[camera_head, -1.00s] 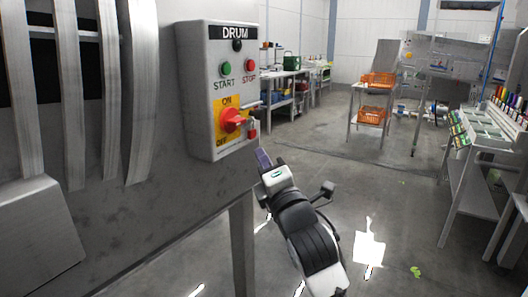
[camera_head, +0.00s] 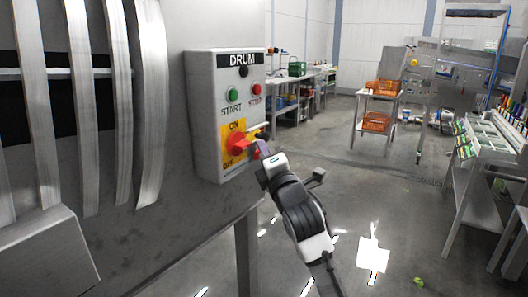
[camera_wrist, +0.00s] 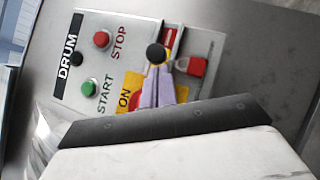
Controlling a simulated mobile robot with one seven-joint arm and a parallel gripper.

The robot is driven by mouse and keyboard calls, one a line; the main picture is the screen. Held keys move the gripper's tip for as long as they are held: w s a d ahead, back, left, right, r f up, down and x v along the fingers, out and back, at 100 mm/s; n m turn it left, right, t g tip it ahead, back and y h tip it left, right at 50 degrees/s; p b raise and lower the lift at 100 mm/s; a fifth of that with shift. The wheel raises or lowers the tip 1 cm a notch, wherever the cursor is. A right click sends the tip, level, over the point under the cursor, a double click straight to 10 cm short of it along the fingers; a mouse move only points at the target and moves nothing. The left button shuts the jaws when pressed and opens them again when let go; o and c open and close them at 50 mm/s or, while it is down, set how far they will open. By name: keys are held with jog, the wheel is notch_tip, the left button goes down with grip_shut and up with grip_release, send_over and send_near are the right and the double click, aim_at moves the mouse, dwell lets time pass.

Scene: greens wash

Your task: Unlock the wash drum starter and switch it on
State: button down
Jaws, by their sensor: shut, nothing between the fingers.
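The grey DRUM starter box (camera_head: 205,110) is mounted on a metal wall at the left. It has a green START button (camera_head: 232,94), a red STOP button (camera_head: 256,87) and a red rotary handle (camera_head: 238,144) on a yellow ON/OFF plate (camera_head: 226,160). In the wrist view, a red padlock (camera_wrist: 192,67) hangs beside the switch, and the red handle (camera_wrist: 136,99) is partly hidden behind my fingers. My gripper (camera_head: 263,149) is shut and empty at the box's lower right. In the wrist view its purple fingers (camera_wrist: 157,80) reach a round black knob (camera_wrist: 155,53); I cannot tell whether they touch.
Slatted metal guards (camera_head: 85,110) stand left of the box. An open grey floor (camera_head: 350,190) lies to the right. Orange crates (camera_head: 377,122) sit on a stand farther back, and a sloped rack (camera_head: 490,150) stands at the right.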

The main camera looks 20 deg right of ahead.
jog(key=shift+w+d+r+b, duration=0.1)
jog(key=shift+w+d+b, duration=0.6)
jog(key=shift+d, duration=0.2)
jog(key=shift+w+d+r+b, duration=0.1)
jog(key=shift+w+d+b, duration=0.55)
jog(key=shift+d, duration=0.25)
jog(key=shift+s, duration=0.1)
